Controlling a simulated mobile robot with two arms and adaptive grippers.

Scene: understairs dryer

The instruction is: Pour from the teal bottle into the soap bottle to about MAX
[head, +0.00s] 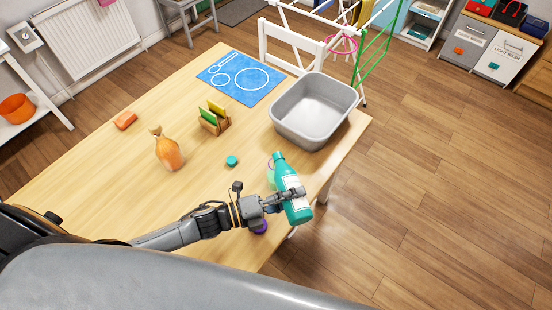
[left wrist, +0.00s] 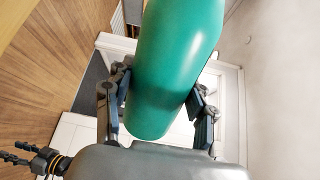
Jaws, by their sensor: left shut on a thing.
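The teal bottle (head: 298,210), with a white label, is in my left gripper (head: 299,192) near the table's right edge. It leans, its narrower end up and left in the head view. In the left wrist view the teal bottle (left wrist: 175,65) is between both fingers of the left gripper (left wrist: 160,112). A pale green, see-through thing (head: 271,178) with a pinkish top is partly hidden behind the bottle; it may be the soap bottle, but I cannot read any MAX mark. A teal cap (head: 232,161) lies on the table.
A grey basin (head: 313,83) stands at the table's far right corner. An orange bottle (head: 168,154), an orange block (head: 125,120), a small holder (head: 214,124) and a blue mat (head: 256,87) are farther left and back. A purple thing (head: 260,228) shows below my gripper.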

